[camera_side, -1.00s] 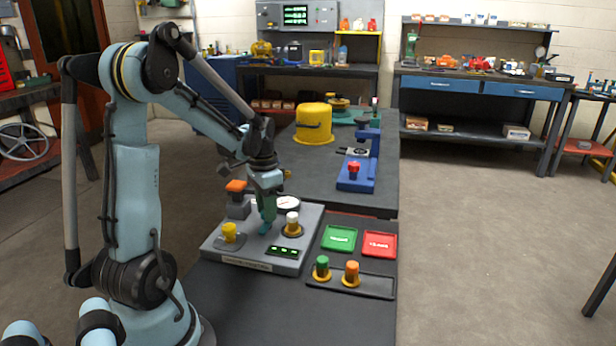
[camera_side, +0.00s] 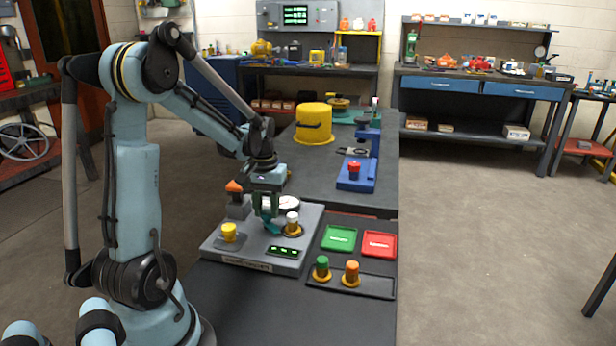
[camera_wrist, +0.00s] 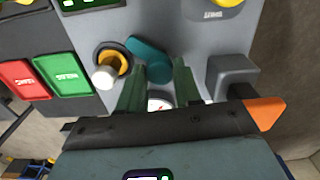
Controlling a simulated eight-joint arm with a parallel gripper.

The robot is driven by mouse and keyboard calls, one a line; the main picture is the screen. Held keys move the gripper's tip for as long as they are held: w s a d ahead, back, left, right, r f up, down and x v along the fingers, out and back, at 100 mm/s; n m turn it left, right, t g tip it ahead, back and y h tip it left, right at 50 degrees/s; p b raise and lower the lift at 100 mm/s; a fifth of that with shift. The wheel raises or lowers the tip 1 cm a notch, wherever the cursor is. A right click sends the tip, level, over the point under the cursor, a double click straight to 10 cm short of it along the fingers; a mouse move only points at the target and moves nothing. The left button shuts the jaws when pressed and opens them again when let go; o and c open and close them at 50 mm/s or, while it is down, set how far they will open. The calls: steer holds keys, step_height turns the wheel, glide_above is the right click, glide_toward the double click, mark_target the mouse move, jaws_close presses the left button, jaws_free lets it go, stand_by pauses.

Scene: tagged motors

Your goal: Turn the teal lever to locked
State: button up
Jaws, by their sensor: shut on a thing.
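The teal lever (camera_side: 272,227) is on the grey panel box (camera_side: 226,250). In the wrist view the lever (camera_wrist: 149,60) is a flat rounded bar lying aslant, with its near end between my fingertips. My gripper (camera_side: 267,215) points down over the panel; in the wrist view my gripper (camera_wrist: 158,75) has its two green fingers on either side of the lever, shut on it. My fingers partly hide the lever in the side view. I cannot read any locked mark beside it.
A white-topped knob (camera_side: 292,222) stands close right of the lever. A yellow knob (camera_side: 229,232), an orange-topped grey block (camera_side: 236,205) and a round gauge (camera_side: 289,204) surround it. Green (camera_side: 339,238) and red (camera_side: 379,244) trays lie right; a black tray (camera_side: 382,285) holds two knobs.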

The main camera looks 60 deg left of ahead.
mark_target(267, 212)
steer(key=n, duration=0.4)
steer(key=shift+n, duration=2)
steer(key=o, duration=1)
steer(key=shift+o, duration=0.2)
step_height(267, 212, up, 12)
steer(key=shift+d, duration=0.1)
